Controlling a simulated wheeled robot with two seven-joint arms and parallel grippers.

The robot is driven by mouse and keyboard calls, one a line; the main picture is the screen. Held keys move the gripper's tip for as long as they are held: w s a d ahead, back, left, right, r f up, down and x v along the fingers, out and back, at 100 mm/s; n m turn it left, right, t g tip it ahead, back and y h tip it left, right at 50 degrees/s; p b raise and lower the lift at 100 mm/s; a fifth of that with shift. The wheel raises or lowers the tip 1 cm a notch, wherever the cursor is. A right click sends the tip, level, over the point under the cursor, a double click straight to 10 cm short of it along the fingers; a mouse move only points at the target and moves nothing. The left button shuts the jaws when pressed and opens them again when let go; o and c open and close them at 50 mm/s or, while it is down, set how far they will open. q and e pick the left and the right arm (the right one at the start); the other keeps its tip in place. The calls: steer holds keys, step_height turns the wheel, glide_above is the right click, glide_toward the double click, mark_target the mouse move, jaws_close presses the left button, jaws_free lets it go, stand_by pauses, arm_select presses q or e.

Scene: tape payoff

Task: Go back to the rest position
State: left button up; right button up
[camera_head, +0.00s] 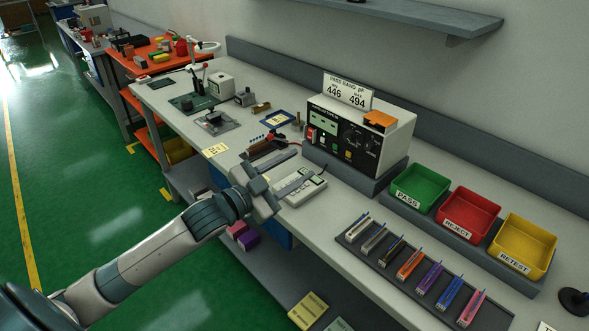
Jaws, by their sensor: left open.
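My left arm comes in from the lower left and reaches over the front edge of the grey workbench (345,226). My left gripper (303,163) is open, its two grey fingers apart and pointing right toward the tester. Nothing shows held between the fingers. A pale keypad device (309,192) lies on the bench beside and partly under the near finger. I cannot tell whether the finger touches it. My right gripper and arm are out of view.
A tester (345,140) with a "PASS BAND" sign stands behind the gripper. Green (419,187), red (467,213) and yellow (524,246) bins stand to the right. A dark tray (347,237) holds several coloured pieces. Green floor (90,190) is clear at left.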

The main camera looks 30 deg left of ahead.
arm_select(q)
steer(key=s+d+f+n+g+y, duration=0.1)
steer(key=s+f+n+g+y, duration=0.15)
steer(key=s+f, duration=0.55)
steer(key=s+d+f+n+g+y, duration=0.2)
steer(key=s+f+g, duration=0.15)
steer(key=f, duration=0.75)
steer(key=s+d+f+n+g+y, duration=0.15)
steer(key=s+f+g, duration=0.35)
steer(key=s, duration=0.7)
steer(key=s+d+f+n+g, duration=0.2)
steer(key=s+f, duration=0.4)
steer(key=s, duration=0.6)
step_height(320, 180, down, 25)
steer(key=s+g+p, duration=0.2)
steer(key=p, duration=0.3)
steer(key=s+a+f+g+p, duration=0.1)
steer(key=s+a+f+p, duration=0.2)
steer(key=s+f, duration=1)
steer(key=s, duration=0.4)
steer(key=shift+a, duration=0.15)
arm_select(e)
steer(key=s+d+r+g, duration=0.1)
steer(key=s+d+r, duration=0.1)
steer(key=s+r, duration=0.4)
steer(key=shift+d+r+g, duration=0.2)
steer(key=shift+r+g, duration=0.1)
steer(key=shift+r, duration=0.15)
